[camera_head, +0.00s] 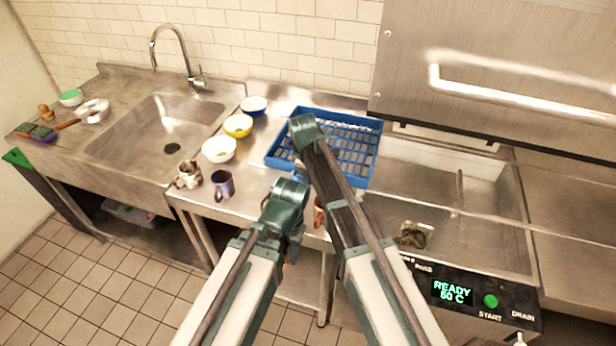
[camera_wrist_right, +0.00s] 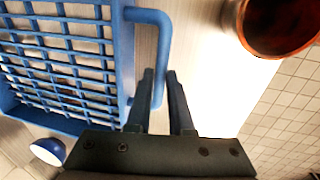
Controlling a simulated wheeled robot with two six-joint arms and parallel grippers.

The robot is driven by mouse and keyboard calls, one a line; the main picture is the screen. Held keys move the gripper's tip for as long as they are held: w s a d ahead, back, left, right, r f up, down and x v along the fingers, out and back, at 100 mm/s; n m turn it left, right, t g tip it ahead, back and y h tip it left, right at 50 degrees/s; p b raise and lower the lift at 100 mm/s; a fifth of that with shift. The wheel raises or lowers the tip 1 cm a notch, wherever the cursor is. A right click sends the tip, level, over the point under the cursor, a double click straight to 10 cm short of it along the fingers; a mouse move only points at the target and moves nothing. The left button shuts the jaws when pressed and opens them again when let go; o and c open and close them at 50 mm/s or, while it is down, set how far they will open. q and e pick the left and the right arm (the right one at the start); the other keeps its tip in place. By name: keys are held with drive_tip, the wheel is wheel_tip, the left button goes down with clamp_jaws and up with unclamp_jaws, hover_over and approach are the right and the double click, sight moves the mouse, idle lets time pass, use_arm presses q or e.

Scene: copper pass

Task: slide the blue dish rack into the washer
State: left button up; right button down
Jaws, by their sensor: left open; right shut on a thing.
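The blue dish rack (camera_head: 278,152) lies flat on the steel counter just left of the washer, its grid apparently empty. The washer's hood (camera_head: 490,55) is raised above its open bay (camera_head: 430,185). My right gripper (camera_wrist_right: 159,78) is shut on the rack's blue handle (camera_wrist_right: 148,16), with a finger on each side of the bar. In the head view its fingers are largely hidden by my arm. My left gripper (camera_head: 292,240) is open, low at the counter's front edge and away from the rack; its fingertips are hard to make out.
Bowls, white (camera_head: 219,149), yellow (camera_head: 238,125) and dark blue (camera_head: 254,105), stand left of the rack. A blue mug (camera_head: 222,184) and a patterned mug (camera_head: 188,175) stand in front. A brown vessel (camera_wrist_right: 278,24) is close to my right gripper. The washer panel (camera_head: 453,292) reads READY.

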drive_tip(key=s+d, duration=0.4)
drive_tip(key=d, duration=0.9)
drive_tip(key=s+d, duration=0.5)
drive_tip(key=d, duration=0.9)
drive_tip(key=s+d, duration=0.4)
drive_tip(key=d, duration=0.9)
drive_tip(key=shift+s+d, duration=0.15)
drive_tip(key=shift+d, duration=0.1)
drive_tip(key=c, duration=0.8)
unclamp_jaws()
